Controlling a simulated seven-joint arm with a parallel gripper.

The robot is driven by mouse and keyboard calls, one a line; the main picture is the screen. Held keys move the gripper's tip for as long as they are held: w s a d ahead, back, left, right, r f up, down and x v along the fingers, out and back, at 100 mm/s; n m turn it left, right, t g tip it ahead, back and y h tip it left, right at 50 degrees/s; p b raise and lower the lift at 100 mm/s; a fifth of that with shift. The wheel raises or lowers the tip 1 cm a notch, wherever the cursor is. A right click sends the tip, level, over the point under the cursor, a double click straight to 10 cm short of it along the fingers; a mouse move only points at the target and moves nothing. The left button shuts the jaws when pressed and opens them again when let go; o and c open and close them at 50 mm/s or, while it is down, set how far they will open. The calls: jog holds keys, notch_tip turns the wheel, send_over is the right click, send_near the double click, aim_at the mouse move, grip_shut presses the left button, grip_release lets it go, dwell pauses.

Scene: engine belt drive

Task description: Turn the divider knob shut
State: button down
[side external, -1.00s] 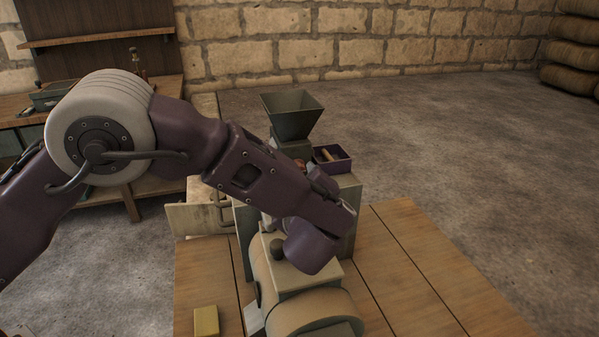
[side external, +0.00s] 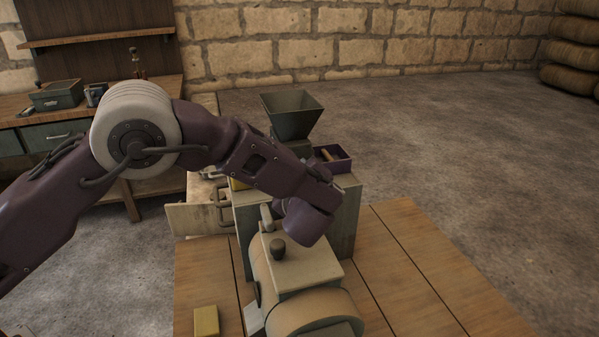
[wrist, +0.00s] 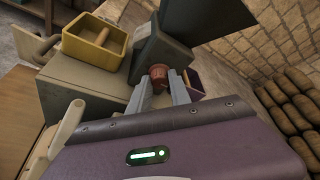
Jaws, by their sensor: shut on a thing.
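The divider knob (wrist: 160,73) is a small reddish-brown piece at the base of the dark hopper in the wrist view. My gripper (wrist: 160,84) has its two grey fingers on either side of it, shut on it. In the side view my purple wrist hides the fingers and the knob. The grey-green hopper (side external: 292,115) stands on top of the machine housing (side external: 345,215) just behind my wrist. How far the knob is turned cannot be told.
A purple box (side external: 331,161) holding a wooden piece sits right of the hopper. A yellow tray (wrist: 95,40) sits left of it in the wrist view. A dark round knob (side external: 277,249) and a pale lever (side external: 266,217) stand nearer. A yellow block (side external: 206,320) lies on the wooden platform (side external: 400,240).

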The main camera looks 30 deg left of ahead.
jog(key=shift+s+a+f+n+t+h, duration=0.15)
jog(key=shift+n+t, duration=0.6)
jog(key=shift+n, duration=0.65)
jog(key=shift+w+d+f+n+t+h, duration=0.15)
jog(key=shift+n+t, duration=0.6)
jog(key=shift+n, duration=0.65)
jog(key=shift+s+a, duration=0.1)
jog(key=c, duration=1.2)
grip_release()
